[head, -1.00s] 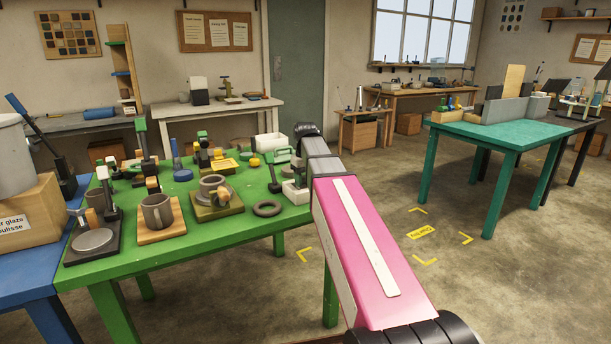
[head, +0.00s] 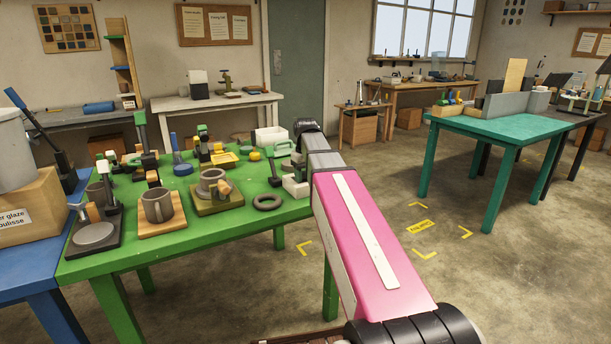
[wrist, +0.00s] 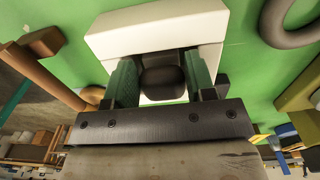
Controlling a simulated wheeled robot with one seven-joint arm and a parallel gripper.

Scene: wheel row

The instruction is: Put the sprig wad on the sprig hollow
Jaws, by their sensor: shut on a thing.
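My gripper (wrist: 161,76) shows in the wrist view with its two green-faced fingers closed on a dark grey rounded lump, which I take for the sprig wad (wrist: 163,85). A white block (wrist: 155,28) with a U-shaped outline lies beyond and around the lump in that view. I cannot tell whether the lump touches it. In the head view the white block (head: 297,187) sits at the right edge of the green table, under the end of my arm, partly hidden. I cannot make out the sprig hollow for certain.
The green table (head: 235,226) is crowded to the left: a grey ring (head: 267,202), a mug on a wooden board (head: 176,222), and a vessel on an olive board (head: 228,203). A teal table (head: 500,134) stands at the right, with open floor between.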

